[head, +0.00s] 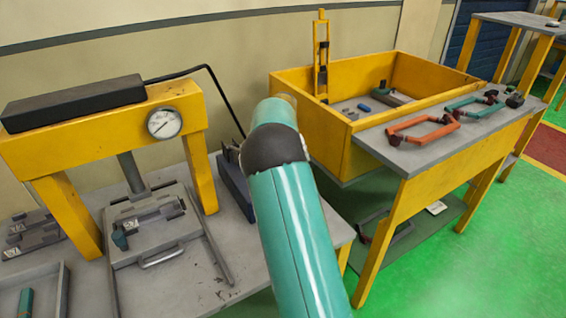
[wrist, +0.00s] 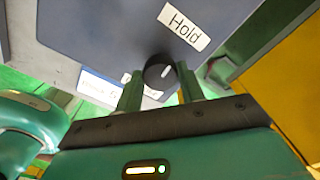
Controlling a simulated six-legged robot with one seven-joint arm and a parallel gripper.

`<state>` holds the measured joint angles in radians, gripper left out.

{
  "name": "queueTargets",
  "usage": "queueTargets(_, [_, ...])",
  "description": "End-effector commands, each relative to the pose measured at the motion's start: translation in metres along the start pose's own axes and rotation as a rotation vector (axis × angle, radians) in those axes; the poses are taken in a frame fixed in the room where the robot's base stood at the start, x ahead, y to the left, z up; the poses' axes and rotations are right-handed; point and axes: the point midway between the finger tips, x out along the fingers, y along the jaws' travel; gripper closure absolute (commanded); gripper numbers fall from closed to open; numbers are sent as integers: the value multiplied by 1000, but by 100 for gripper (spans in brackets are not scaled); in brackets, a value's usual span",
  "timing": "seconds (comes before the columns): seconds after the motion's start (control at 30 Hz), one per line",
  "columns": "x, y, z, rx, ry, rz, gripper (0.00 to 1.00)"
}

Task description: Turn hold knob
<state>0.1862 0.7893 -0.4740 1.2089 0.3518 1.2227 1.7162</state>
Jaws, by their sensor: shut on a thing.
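In the wrist view a black round knob (wrist: 160,72) with a pale pointer line sits on a dark blue-grey panel (wrist: 110,30), just below a white label reading "Hold" (wrist: 184,27). My gripper (wrist: 162,84) has its two green fingers on either side of the knob and is shut on it. In the head view my teal arm reaches toward a dark blue box (head: 232,183) on the grey bench, right of the yellow press. The arm hides my gripper and the knob there.
A yellow press (head: 100,125) with a dial gauge (head: 164,123) stands left of my arm. A yellow bin (head: 330,130) and a bench with red (head: 422,130) and green frames (head: 475,104) stand right. Another white label (wrist: 100,86) lies below the knob, partly hidden.

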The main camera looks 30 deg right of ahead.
Motion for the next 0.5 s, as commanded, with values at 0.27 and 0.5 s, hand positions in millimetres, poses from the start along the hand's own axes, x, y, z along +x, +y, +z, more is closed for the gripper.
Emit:
queueTargets(0.27, [-2,0,1,53,-2,-3,84])
queueTargets(0.5, [-2,-1,1,57,-2,-3,84])
